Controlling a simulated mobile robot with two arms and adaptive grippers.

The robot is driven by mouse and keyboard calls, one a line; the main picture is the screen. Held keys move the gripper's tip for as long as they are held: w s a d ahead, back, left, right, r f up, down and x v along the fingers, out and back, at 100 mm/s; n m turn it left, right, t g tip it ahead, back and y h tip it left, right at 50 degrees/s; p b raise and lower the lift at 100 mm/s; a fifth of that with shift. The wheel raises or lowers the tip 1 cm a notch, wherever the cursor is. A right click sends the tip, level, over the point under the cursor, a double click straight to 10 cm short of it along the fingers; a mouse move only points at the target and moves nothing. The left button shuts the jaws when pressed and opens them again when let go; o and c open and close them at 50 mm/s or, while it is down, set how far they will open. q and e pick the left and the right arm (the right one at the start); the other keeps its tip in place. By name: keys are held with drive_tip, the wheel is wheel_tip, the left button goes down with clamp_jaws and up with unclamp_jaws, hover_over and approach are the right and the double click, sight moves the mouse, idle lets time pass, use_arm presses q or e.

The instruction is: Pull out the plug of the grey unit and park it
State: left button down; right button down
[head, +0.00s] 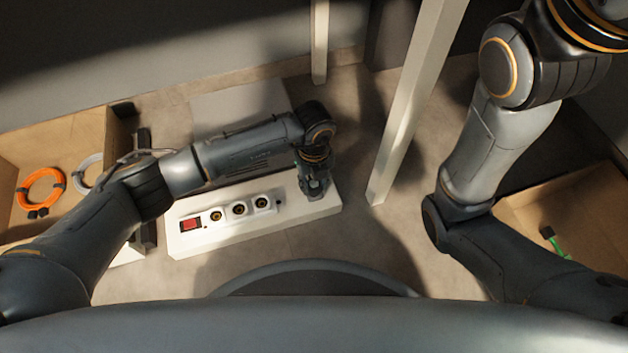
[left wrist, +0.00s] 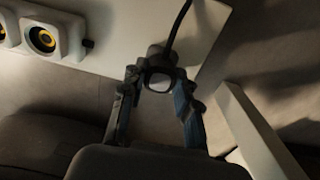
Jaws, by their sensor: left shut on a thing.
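A white socket strip (head: 240,225) lies on the floor, with a red switch (head: 190,224) and a row of round sockets (head: 239,208). The grey unit (head: 240,103) stands behind it, partly hidden by my left arm. My left gripper (head: 314,188) is over the right end of the strip. In the left wrist view the left gripper (left wrist: 160,82) is shut on a dark plug (left wrist: 158,56), its black cable (left wrist: 178,28) running upward. The yellow-ringed sockets (left wrist: 42,38) are left of the plug, apart from it. Whether the plug touches the strip is unclear. My right gripper is out of view.
An open carton (head: 85,130) at the left holds an orange cable coil (head: 40,190) and a white one (head: 84,182). A pale post (head: 405,110) rises right of the strip. Another carton (head: 590,205) at the right holds a green item (head: 552,240).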

use_arm(q)
drive_tip(key=shift+f, duration=0.25)
drive_tip(key=c, duration=0.9)
unclamp_jaws()
drive_tip(key=shift+r, duration=0.1)
